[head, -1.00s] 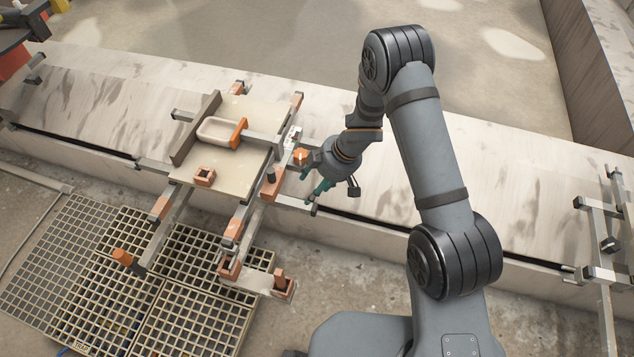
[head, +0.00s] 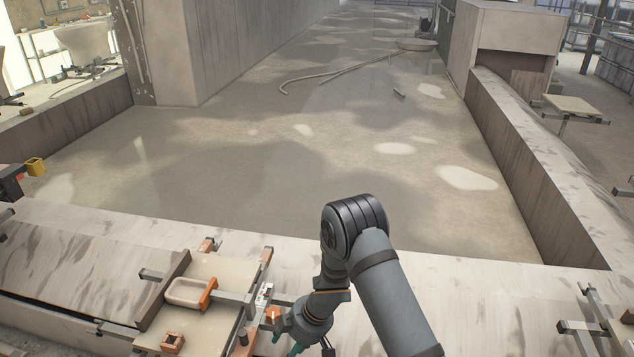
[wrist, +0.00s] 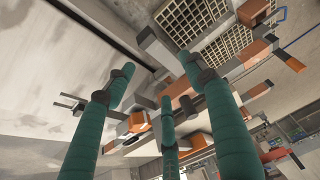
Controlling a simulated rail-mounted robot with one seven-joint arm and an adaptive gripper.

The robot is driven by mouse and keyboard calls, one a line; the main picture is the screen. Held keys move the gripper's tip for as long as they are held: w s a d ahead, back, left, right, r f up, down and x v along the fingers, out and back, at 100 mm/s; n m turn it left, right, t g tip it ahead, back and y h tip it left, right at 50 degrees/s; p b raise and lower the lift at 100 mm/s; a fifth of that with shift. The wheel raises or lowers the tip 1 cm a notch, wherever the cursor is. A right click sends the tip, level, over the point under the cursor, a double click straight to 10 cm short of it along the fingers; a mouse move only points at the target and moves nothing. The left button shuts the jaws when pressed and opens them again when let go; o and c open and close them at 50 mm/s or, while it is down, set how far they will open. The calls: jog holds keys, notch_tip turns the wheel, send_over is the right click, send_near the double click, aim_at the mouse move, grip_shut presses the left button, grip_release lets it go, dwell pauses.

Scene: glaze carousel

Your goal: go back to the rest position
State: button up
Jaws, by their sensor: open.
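My gripper (head: 290,343) is at the lower middle of the head view, just right of the fixture board, with its fingertips partly cut off by the bottom edge. In the wrist view its green fingers (wrist: 158,98) are spread apart with nothing between them. The board (head: 213,270) carries a pale oblong tray (head: 187,291) with an orange block at its right end and a small orange square piece (head: 172,342) near its front. My gripper appears apart from these pieces.
A pale wall ledge (head: 110,240) runs across behind the fixture. A metal bracket frame (head: 590,325) stands at the far right. The wet concrete floor (head: 300,180) beyond the ledge is open. The grating (wrist: 235,45) shows in the wrist view.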

jog(key=x, duration=0.9)
jog(key=shift+s+a+f+b, duration=0.1)
jog(key=shift+b, duration=0.2)
jog(key=shift+s, duration=0.1)
